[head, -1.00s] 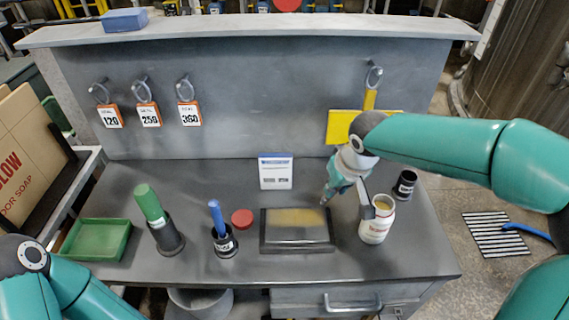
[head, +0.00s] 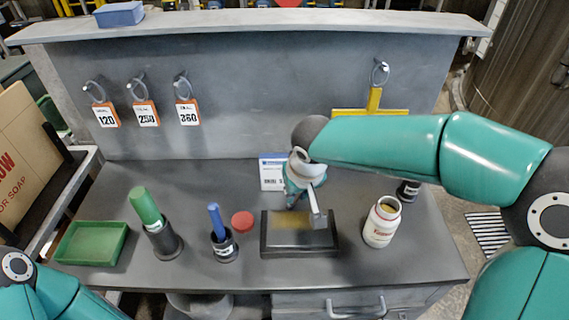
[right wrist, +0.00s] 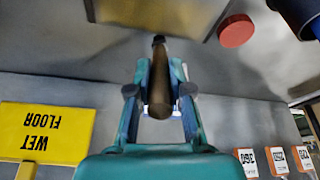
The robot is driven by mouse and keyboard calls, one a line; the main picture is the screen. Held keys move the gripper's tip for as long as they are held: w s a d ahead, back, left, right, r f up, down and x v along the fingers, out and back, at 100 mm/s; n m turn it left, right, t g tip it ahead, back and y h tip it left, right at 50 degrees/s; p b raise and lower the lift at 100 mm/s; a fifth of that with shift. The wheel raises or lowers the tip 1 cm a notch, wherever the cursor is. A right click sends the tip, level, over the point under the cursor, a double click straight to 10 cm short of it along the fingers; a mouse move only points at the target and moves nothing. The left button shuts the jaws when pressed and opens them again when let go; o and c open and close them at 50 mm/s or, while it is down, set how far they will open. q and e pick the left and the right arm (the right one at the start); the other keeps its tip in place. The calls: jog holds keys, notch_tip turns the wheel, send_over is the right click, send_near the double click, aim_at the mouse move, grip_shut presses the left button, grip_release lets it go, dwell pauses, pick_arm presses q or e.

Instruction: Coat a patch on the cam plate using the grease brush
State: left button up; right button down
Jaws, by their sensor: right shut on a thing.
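The cam plate (head: 285,242) is a dark block with a yellowish upper face on the middle of the bench. My right gripper (head: 293,199) is over its far edge, shut on the brush, whose brown handle (right wrist: 158,85) lies between the fingers in the right wrist view. The brush's dark far end points towards the plate (right wrist: 100,10); I cannot tell whether it touches. The bristles are hidden in the head view. An open white jar (head: 380,228) with yellowish contents stands right of the plate. My left gripper is out of view; only its arm shows.
A red disc (head: 242,222), a blue-handled tool in a holder (head: 224,247), a green-handled one in a holder (head: 165,243) and a green tray (head: 92,243) stand left. A black cup (head: 408,191) is behind the jar. A white card (head: 271,173) stands behind the plate.

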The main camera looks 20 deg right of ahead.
jog(key=shift+w+a, duration=0.15)
jog(key=shift+a, duration=0.7)
jog(key=shift+w+a+r, duration=0.1)
jog(key=shift+a+r, duration=0.05)
jog(key=shift+a, duration=0.2)
notch_tip(320, 180, up, 12)
jog(key=p, duration=0.5)
jog(key=shift+f, duration=0.25)
jog(key=shift+d, duration=0.15)
